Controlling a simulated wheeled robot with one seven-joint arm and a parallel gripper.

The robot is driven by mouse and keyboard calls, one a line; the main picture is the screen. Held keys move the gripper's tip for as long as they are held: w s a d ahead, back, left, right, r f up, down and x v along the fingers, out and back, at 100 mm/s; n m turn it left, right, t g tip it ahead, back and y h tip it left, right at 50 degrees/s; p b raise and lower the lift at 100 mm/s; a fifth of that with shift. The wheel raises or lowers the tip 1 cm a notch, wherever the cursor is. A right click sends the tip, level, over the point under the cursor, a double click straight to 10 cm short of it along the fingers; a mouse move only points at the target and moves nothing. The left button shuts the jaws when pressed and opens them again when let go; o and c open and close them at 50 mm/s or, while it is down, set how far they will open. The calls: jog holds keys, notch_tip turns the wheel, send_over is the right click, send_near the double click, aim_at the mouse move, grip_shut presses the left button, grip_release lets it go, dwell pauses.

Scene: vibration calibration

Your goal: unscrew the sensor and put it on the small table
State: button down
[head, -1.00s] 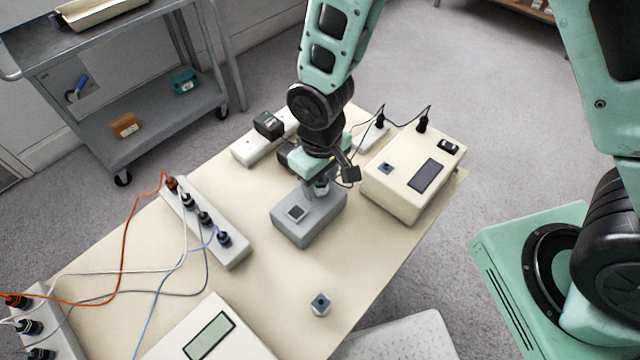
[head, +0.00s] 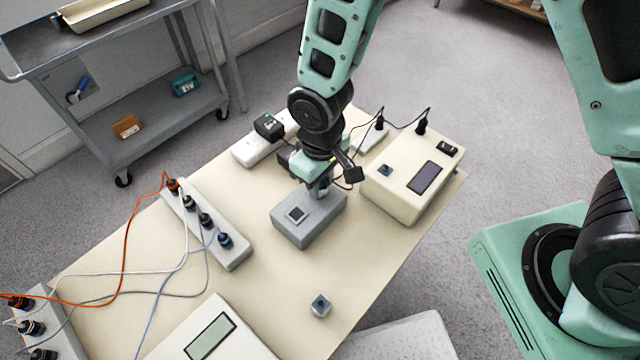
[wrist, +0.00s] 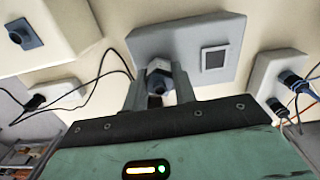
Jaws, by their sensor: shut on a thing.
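The sensor (wrist: 158,68), a small grey-blue block with a dark face, sits at one end of the grey shaker block (head: 318,220). The shaker has a dark square window on top. My gripper (wrist: 161,84) points down over that end, with one finger on each side of the sensor, and is shut on it. In the head view, my gripper (head: 322,186) mostly hides the sensor. I cannot tell whether the sensor still touches the shaker. A similar small cube (head: 320,305) stands alone near the table's front edge. A low pale surface (head: 405,340) shows at the bottom.
A cream box with a display (head: 405,185) stands close right of the shaker. A grey connector strip with cables (head: 232,252) lies left. A white meter (head: 200,340) is at the front. Bare tabletop (head: 270,290) lies between them. A grey cart (head: 150,125) stands behind left.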

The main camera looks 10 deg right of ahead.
jog(key=shift+n, duration=0.6)
jog(key=shift+n+p, duration=0.5)
jog(key=shift+n, duration=1.5)
jog(key=shift+s+f+n+p, duration=0.1)
jog(key=shift+n+p, duration=0.4)
jog(key=shift+n, duration=1.5)
jog(key=shift+n, duration=0.6)
jog(key=shift+n+p, duration=0.6)
jog(key=shift+n, duration=0.8)
